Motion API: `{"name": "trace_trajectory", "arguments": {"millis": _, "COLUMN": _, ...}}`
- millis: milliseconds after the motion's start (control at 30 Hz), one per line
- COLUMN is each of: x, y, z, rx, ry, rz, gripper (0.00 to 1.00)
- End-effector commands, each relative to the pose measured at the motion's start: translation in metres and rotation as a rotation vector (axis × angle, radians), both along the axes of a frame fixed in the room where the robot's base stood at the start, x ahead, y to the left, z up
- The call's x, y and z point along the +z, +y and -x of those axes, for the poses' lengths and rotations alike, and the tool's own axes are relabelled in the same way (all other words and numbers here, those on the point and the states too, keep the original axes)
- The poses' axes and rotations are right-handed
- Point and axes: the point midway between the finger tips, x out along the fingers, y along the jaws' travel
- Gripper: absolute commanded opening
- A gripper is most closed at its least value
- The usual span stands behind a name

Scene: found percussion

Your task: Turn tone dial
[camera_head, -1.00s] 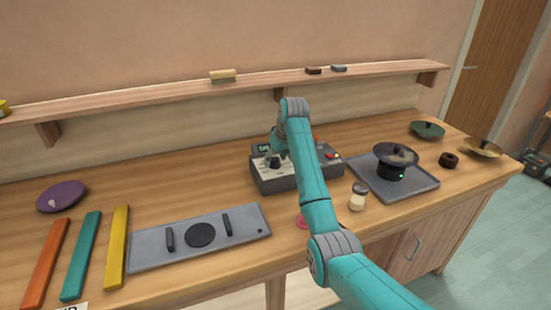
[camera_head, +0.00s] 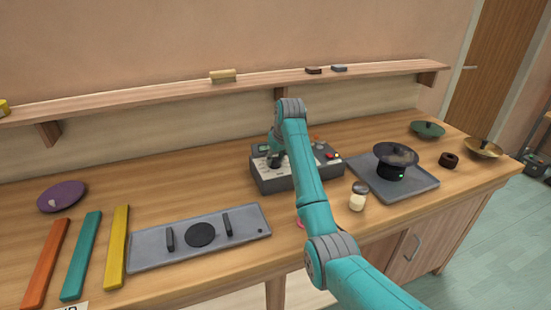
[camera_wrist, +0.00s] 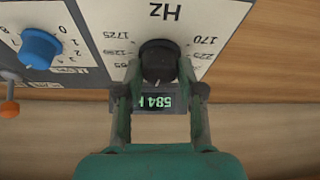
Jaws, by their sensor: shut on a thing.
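The tone dial is a black round knob (camera_wrist: 158,62) on a white panel marked Hz, with numbers around it, in the wrist view. A green display (camera_wrist: 156,102) beside it reads about 584 H, upside down and partly cut off by my gripper. My gripper (camera_wrist: 159,72) has its two fingers on either side of the dial and is shut on it. In the head view the grey tone box (camera_head: 285,183) stands on the bench, and my gripper (camera_head: 273,158) is over its left part. My arm hides part of the box.
A blue knob (camera_wrist: 40,47) and an orange-tipped lever (camera_wrist: 9,109) sit beside the dial on the panel. A salt shaker (camera_head: 358,197) and a grey tray (camera_head: 410,187) with a black pot (camera_head: 393,171) stand right of the box. A grey plate (camera_head: 150,246) lies front left.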

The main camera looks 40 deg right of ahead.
Motion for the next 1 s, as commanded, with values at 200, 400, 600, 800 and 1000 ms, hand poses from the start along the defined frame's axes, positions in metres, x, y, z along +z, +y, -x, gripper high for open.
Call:
{"name": "trace_trajectory", "arguments": {"millis": 200, "x": 0.0002, "y": 0.0018, "z": -0.0004, "rx": -0.151, "ry": 0.000, "rz": 0.001, "gripper": 0.03}}
{"name": "trace_trajectory", "arguments": {"millis": 400, "x": 0.0001, "y": 0.0017, "z": -0.0006, "rx": -0.273, "ry": 0.000, "rz": 0.001, "gripper": 0.03}}
{"name": "trace_trajectory", "arguments": {"millis": 600, "x": 0.0001, "y": 0.0021, "z": -0.0007, "rx": -0.350, "ry": 0.000, "rz": 0.001, "gripper": 0.03}}
{"name": "trace_trajectory", "arguments": {"millis": 800, "x": -0.0001, "y": 0.0020, "z": -0.0007, "rx": -0.381, "ry": 0.000, "rz": 0.001, "gripper": 0.03}}
{"name": "trace_trajectory", "arguments": {"millis": 1000, "x": -0.0001, "y": 0.0019, "z": -0.0007, "rx": -0.386, "ry": 0.000, "rz": 0.000, "gripper": 0.03}}
